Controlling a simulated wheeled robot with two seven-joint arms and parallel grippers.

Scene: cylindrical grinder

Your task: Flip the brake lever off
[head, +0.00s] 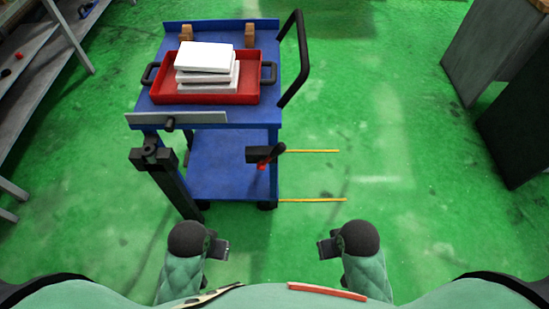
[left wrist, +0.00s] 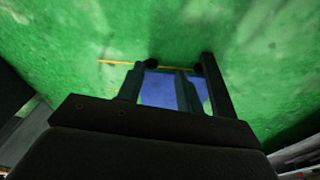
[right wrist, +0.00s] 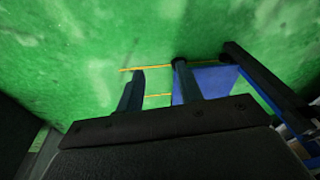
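A blue cart (head: 235,168) stands ahead of me. A black part with a red tip (head: 264,156) juts from its lower right side and looks like the brake lever; its exact setting is hard to tell. My left gripper (head: 222,249) is low in front of the cart, apart from it. Its fingers are spread and empty in the left wrist view (left wrist: 158,72). My right gripper (head: 325,248) is to the right, over the floor, also apart from the cart. The right wrist view shows its fingers (right wrist: 157,68) spread with nothing between them.
A red tray (head: 247,92) with stacked white blocks (head: 206,60) sits on the cart's top. A black post (head: 175,185) stands at its front left and a black handle (head: 293,60) at its right. Yellow lines (head: 315,200) mark the open green floor. Dark cabinets (head: 515,125) stand at right.

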